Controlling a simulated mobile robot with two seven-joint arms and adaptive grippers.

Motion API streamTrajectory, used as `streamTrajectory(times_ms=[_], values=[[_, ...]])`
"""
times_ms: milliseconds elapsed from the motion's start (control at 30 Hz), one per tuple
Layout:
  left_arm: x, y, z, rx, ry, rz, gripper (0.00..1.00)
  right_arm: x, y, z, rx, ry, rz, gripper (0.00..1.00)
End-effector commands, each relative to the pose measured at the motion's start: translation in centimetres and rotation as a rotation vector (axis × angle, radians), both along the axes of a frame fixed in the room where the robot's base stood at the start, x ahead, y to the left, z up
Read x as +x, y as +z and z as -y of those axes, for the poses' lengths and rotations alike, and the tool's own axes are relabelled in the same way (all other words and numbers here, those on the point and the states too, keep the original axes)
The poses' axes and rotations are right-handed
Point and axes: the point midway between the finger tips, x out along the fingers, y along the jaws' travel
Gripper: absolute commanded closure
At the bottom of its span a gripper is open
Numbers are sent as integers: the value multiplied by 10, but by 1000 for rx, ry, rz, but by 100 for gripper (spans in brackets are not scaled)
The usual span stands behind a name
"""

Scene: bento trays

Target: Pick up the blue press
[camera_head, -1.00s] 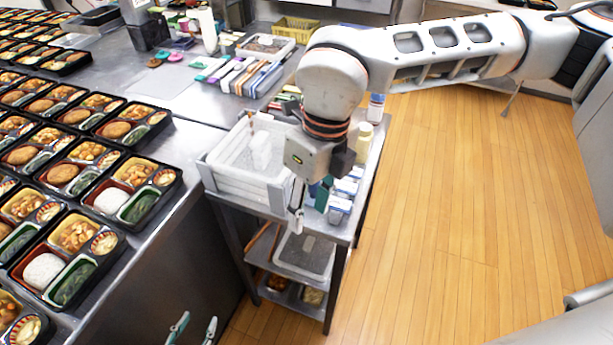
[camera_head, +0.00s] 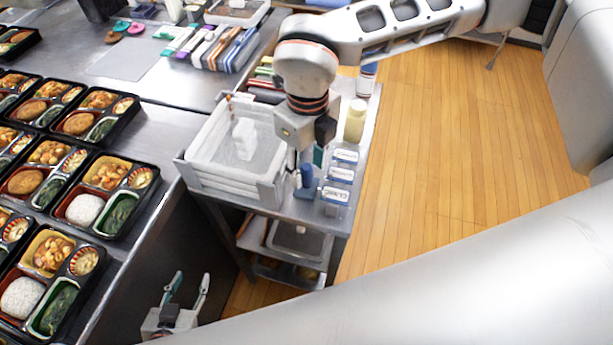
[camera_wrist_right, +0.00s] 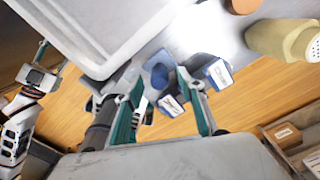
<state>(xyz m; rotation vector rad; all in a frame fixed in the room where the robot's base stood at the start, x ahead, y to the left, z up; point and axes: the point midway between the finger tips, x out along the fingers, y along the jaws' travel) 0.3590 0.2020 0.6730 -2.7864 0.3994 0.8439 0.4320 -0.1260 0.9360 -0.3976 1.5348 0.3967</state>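The blue press (camera_head: 307,178) stands on the steel cart beside the white crate, partly hidden by my right gripper in the head view. In the right wrist view the blue press (camera_wrist_right: 160,75) lies between and just beyond the fingertips. My right gripper (camera_head: 298,184) points down at the cart, with its two fingers spread and nothing clearly held; they show apart in the right wrist view (camera_wrist_right: 161,80). I cannot tell whether a finger touches the press. My left gripper (camera_head: 188,284) is open and empty, low beside the counter.
The white crate (camera_head: 188,170) stands close on the left of the right gripper. Several small labelled boxes (camera_head: 340,176) and a yellowish shaker bottle (camera_head: 356,120) stand on the right. Bento trays (camera_head: 140,205) cover the left counter. The wooden floor (camera_head: 450,130) on the right is clear.

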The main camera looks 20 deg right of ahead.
Motion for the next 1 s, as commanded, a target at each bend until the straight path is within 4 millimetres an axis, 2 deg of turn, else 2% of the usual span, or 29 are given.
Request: streamTrajectory(times_ms=[133,400,433,567,1000], values=[[6,9,0,-2,0,14,60,0,-15,0,0,0,-1,61],[8,11,1,-3,1,19,60,0,-19,0,1,0,0,61],[8,11,1,-3,1,19,60,0,-19,0,1,0,0,67],[8,10,0,-3,1,19,60,0,-19,0,1,1,0,100],[4,6,0,-2,1,10,60,0,-15,0,0,0,1,100]])
